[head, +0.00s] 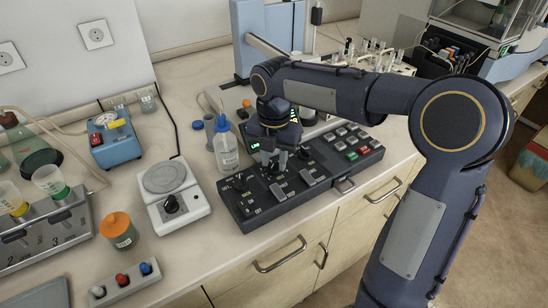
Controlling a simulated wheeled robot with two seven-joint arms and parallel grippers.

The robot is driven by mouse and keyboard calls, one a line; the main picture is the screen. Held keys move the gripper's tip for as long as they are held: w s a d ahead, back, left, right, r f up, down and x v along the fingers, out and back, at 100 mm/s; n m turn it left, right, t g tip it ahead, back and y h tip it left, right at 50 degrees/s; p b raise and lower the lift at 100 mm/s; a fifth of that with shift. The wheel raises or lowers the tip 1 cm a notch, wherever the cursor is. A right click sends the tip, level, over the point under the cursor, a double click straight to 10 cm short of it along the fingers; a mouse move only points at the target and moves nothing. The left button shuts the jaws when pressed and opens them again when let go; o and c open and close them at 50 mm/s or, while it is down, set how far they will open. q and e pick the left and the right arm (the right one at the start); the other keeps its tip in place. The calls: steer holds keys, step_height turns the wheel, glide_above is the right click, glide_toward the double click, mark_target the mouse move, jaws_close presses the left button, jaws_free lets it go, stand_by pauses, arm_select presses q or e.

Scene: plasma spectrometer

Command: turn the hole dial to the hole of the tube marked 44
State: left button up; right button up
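My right gripper (275,162) points down over the black control panel (262,212), its fingertips low among the panel's controls. The fingers show as two dark tips, but whether they touch or hold a knob is unclear. A dark knob (240,182) stands at the panel's left end, and grey levers (312,173) sit along its front. I cannot tell which control is the hole dial; the gripper hides part of the panel. A rack with several tubes (375,52) stands behind my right arm. No mark 44 is readable. My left gripper is out of view.
Left of the panel are a white hot plate (180,214) and a clear wash bottle (226,150). A blue-grey instrument column (262,25) rises behind. The counter's front edge runs close to the panel.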

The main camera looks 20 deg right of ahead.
jaws_close()
